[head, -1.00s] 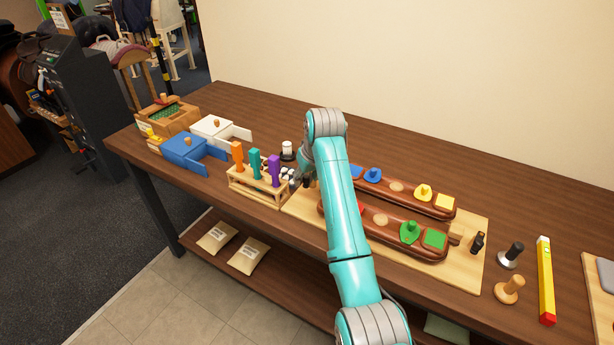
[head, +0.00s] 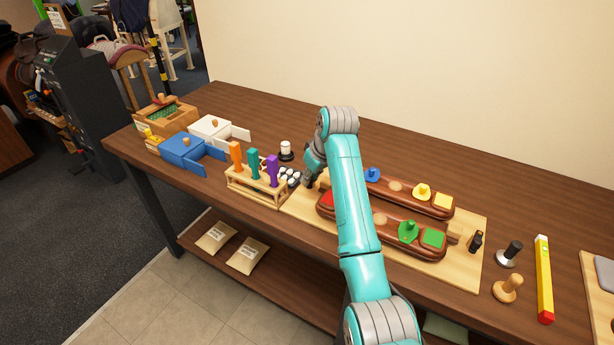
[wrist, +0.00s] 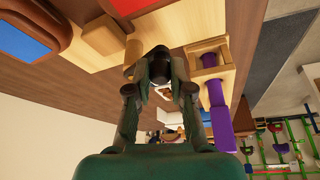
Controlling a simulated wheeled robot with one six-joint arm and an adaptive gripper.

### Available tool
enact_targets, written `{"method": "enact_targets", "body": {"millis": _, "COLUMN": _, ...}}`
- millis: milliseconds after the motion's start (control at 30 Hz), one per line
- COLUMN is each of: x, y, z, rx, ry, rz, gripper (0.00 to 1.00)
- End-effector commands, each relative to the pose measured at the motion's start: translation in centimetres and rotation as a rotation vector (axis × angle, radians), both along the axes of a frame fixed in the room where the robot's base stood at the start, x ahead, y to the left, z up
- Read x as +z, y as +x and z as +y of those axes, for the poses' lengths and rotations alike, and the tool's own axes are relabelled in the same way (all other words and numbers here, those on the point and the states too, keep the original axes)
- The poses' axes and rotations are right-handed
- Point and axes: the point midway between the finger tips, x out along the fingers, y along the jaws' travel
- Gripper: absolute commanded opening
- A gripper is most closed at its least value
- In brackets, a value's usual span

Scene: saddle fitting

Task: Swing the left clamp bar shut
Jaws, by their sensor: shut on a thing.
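The left clamp bar's dark handle (wrist: 159,66) sits between my fingertips in the wrist view, and my gripper (wrist: 160,80) is shut on it. In the head view my gripper (head: 309,180) is at the left end of the light wooden board (head: 300,208), beside the two brown saddle-tree rails. The front rail (head: 350,218) has a red pad at its left end. The bar itself is mostly hidden by my gripper, so I cannot tell its angle. The right clamp's black handle (head: 476,241) stands at the board's right end.
A wooden rack (head: 256,191) with orange, teal and purple-handled tools stands close left of my gripper; its purple handle (wrist: 218,110) shows in the wrist view. A black-and-white knob (head: 286,151) stands behind. Blue (head: 187,150) and white (head: 214,130) boxes are farther left.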

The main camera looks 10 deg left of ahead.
Motion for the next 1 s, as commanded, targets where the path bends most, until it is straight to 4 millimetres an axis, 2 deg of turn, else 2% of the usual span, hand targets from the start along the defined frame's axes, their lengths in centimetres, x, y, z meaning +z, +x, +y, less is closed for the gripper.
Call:
{"method": "enact_targets", "body": {"millis": 600, "x": 0.1, "y": 1.4, "z": -3.2, "rx": 0.58, "ry": 0.0, "rz": 0.003, "gripper": 0.0}}
{"method": "enact_targets", "body": {"millis": 1000, "x": 0.1, "y": 2.7, "z": -4.3, "rx": 0.893, "ry": 0.0, "rz": 0.003, "gripper": 0.0}}
